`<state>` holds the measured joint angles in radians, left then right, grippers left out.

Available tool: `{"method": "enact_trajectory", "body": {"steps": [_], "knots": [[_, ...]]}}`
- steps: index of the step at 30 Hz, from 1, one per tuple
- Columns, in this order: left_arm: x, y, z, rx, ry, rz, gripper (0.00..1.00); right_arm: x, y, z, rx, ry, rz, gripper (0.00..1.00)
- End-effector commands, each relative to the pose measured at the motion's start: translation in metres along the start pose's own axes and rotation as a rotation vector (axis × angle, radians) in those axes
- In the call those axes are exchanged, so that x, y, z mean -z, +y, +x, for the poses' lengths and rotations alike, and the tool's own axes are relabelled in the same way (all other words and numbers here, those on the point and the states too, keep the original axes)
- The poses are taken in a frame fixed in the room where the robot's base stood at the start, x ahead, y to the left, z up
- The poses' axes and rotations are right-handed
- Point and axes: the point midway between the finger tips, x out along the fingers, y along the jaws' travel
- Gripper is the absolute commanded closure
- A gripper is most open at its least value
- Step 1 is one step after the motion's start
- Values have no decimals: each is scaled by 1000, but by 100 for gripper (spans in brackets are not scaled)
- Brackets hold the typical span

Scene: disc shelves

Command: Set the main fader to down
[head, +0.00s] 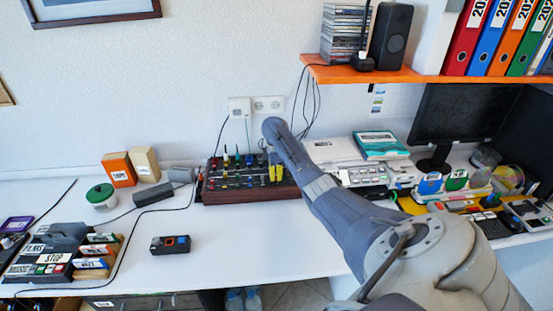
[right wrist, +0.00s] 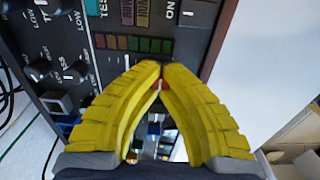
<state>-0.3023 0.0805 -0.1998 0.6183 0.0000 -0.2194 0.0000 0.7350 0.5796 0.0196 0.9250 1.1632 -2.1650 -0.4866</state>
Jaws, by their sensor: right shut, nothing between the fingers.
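The dark mixer panel (head: 225,196) with wooden sides stands on the white desk against the wall in the head view. My right gripper (head: 275,176) has its yellow fingers down over the panel's right part. In the right wrist view the two yellow fingers of my right gripper (right wrist: 160,82) meet at their tips over the panel (right wrist: 195,18), with nothing held. A small red part (right wrist: 160,86) shows just at the fingertips; I cannot tell whether it is the main fader's cap. My left gripper is not in view.
Knobs (right wrist: 42,70) and coloured buttons (right wrist: 130,43) lie close around the fingers. White device stacks (head: 365,175) stand right of the panel. An orange shelf (head: 390,76) hangs above. A small black device (head: 170,245) lies in front; the desk between is clear.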

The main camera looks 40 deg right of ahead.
Motion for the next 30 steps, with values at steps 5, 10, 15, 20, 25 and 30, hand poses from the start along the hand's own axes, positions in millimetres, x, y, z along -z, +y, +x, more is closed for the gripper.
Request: {"method": "enact_trajectory", "body": {"steps": [5, 10, 15, 20, 25, 30], "knots": [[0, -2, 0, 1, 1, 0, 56, 6, 2, -10, -6, 14, -1, 73], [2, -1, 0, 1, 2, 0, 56, 4, 3, -37, -12, 14, -4, 71], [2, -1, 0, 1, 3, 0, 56, -1, 4, -69, -14, 11, 3, 58], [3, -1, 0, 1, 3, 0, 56, -2, 2, -90, -8, 6, 3, 58], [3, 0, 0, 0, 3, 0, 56, -1, 1, -106, -2, 4, 2, 58], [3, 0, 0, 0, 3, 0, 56, -1, 1, -117, -2, 2, 2, 58]]}}
